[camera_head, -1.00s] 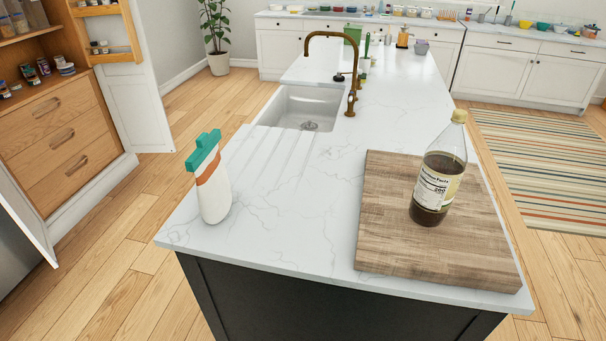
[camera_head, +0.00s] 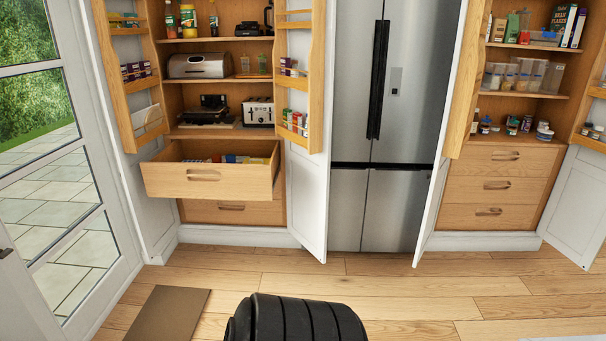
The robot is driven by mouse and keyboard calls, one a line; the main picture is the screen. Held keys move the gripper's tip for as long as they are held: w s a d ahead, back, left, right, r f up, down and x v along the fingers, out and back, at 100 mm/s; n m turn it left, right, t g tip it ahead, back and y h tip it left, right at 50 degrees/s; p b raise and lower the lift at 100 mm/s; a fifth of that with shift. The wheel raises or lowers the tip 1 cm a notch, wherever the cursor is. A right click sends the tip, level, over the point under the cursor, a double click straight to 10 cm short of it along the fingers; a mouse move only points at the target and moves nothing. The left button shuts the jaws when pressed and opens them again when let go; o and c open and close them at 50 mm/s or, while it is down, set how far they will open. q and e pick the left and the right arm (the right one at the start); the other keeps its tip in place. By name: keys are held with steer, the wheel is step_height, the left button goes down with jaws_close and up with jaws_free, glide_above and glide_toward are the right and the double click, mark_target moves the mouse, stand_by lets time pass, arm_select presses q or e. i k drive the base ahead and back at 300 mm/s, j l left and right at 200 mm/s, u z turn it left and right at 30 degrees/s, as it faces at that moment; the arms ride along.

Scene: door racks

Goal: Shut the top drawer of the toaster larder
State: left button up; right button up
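The toaster larder (camera_head: 224,131) stands at the left with both rack doors open. A silver toaster (camera_head: 259,112) sits on its lower shelf. Its top drawer (camera_head: 207,182) is pulled well out, with several packets (camera_head: 237,159) showing inside. The drawer below it (camera_head: 232,212) is shut. A dark ribbed rounded form at the bottom centre looks like part of my own arm. Neither gripper shows in the view.
A steel fridge (camera_head: 390,115) stands right of the larder. A second open larder (camera_head: 500,165) is at the far right with its drawers shut. A brown mat (camera_head: 167,314) lies before a glazed door (camera_head: 60,190). The wooden floor (camera_head: 400,285) is clear.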

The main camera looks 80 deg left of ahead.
mark_target(164, 175)
steer(key=u, duration=3.35)
steer(key=i+l+u, duration=0.1)
steer(key=i, duration=0.35)
steer(key=i+l, duration=0.2)
steer(key=i, duration=0.3)
steer(key=i+l+u, duration=0.15)
steer(key=i, duration=0.3)
steer(key=i+l, duration=0.25)
steer(key=i, duration=0.2)
steer(key=j+u, duration=0.05)
